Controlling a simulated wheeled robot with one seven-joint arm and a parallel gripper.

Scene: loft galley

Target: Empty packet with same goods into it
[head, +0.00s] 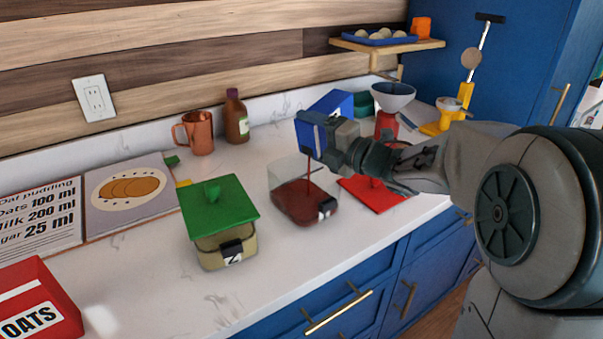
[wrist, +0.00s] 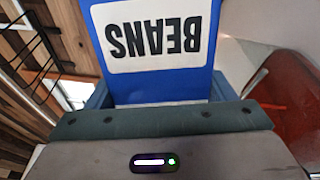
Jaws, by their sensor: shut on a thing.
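My gripper (head: 325,138) is shut on a blue packet (head: 307,136) and holds it tipped above a clear open container (head: 286,172). In the wrist view the packet (wrist: 200,75) shows the word BEANS upside down. A thin dark red stream runs from the packet down into the container. Dark red goods (head: 298,204) fill the lower part of the container, and they also show at the right of the wrist view (wrist: 290,115). A red lid (head: 362,192) with a knob lies on the counter right of the container. How much is left in the packet is hidden.
A jar (head: 240,258) with a green lid (head: 222,208) stands left of the container. A red OATS packet (head: 38,300), an open recipe book (head: 125,195), a copper mug (head: 196,133), a brown bottle (head: 236,118) and a funnel (head: 393,96) stand around.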

